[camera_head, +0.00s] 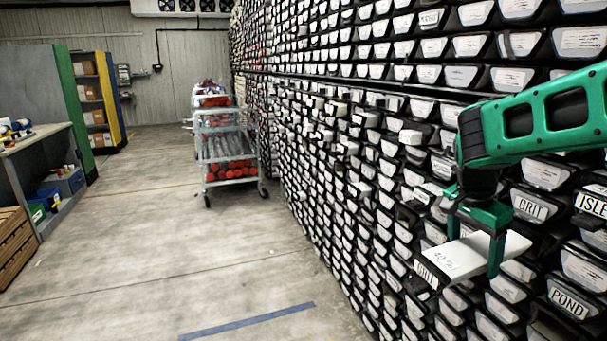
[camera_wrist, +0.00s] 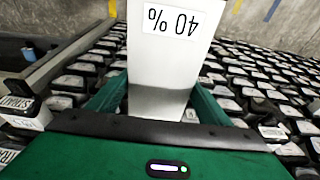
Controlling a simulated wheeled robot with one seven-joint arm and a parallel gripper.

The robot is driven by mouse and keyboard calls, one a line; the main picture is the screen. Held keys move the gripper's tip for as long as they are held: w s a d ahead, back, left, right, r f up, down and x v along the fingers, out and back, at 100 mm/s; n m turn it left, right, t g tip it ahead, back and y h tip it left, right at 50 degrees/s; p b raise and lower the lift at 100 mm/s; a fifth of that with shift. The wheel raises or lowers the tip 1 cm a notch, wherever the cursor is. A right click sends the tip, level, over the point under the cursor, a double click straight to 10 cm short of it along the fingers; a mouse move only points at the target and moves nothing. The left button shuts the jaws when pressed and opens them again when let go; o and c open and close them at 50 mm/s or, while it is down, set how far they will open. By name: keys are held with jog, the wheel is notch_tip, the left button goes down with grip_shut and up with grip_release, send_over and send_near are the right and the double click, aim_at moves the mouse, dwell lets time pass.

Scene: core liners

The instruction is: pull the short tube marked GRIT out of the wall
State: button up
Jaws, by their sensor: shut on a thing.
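A white tube (camera_head: 455,259) with "40 %" on its top is in my gripper (camera_head: 474,240). Its dark-rimmed end label (camera_head: 426,274) faces the aisle and seems to read GRIT. The tube juts out from the wall front; whether its back end is still in its slot I cannot tell. A second label reading GRIT (camera_head: 530,207) sits in the wall, up and right of my gripper. In the wrist view the held tube (camera_wrist: 168,60) runs up between my green fingers (camera_wrist: 158,100), its "40 %" upside down. My gripper is shut on it.
The wall (camera_head: 345,145) is packed with tube ends, some jutting out. Labels POND (camera_head: 568,303) and ISLE (camera_head: 592,205) are close by. A cart (camera_head: 226,150) with red-ended tubes stands in the aisle. A bench (camera_head: 35,140) stands at the left. The floor (camera_head: 180,240) between is clear.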

aim_at(456, 256)
jog(key=shift+s+a, duration=0.3)
jog(key=shift+a, duration=0.5)
jog(key=shift+s+a, duration=0.35)
jog(key=shift+a, duration=0.5)
jog(key=shift+s+a, duration=0.3)
jog(key=shift+a, duration=0.5)
jog(key=shift+r, duration=0.1)
